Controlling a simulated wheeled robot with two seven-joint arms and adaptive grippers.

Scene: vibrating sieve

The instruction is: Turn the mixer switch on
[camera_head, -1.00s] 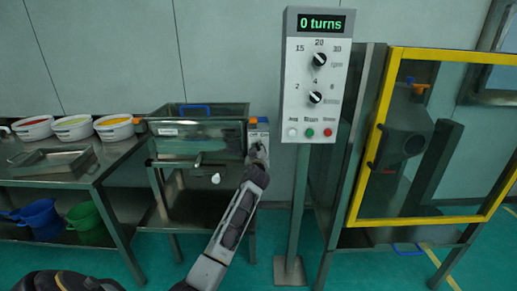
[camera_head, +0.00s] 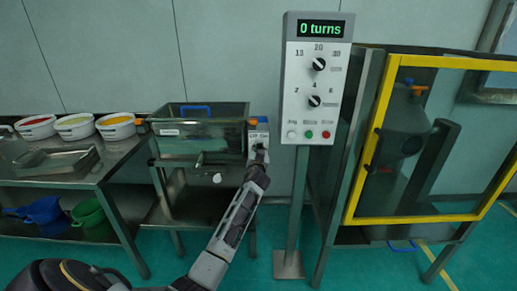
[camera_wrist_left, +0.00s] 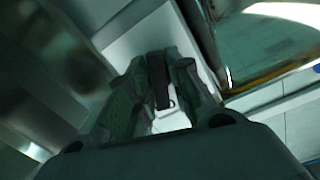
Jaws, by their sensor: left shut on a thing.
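The mixer (camera_head: 205,140) is a metal tank on a stand, left of the control post. A small pale switch box (camera_head: 259,125) with lettering sits at its right end. My left gripper (camera_head: 257,154) reaches up to the lower part of this box and covers the switch in the head view. In the wrist view, my left gripper (camera_wrist_left: 158,100) is shut on a dark switch knob (camera_wrist_left: 158,78) in front of the white box face (camera_wrist_left: 130,45). The knob's exact setting cannot be read. My right gripper is not in view.
A grey control panel (camera_head: 318,80) on a post reads "0 turns", close to the right of my left arm. A yellow-framed enclosure (camera_head: 352,200) stands at the right. A metal table (camera_head: 110,165) with white bowls and a tray is at the left.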

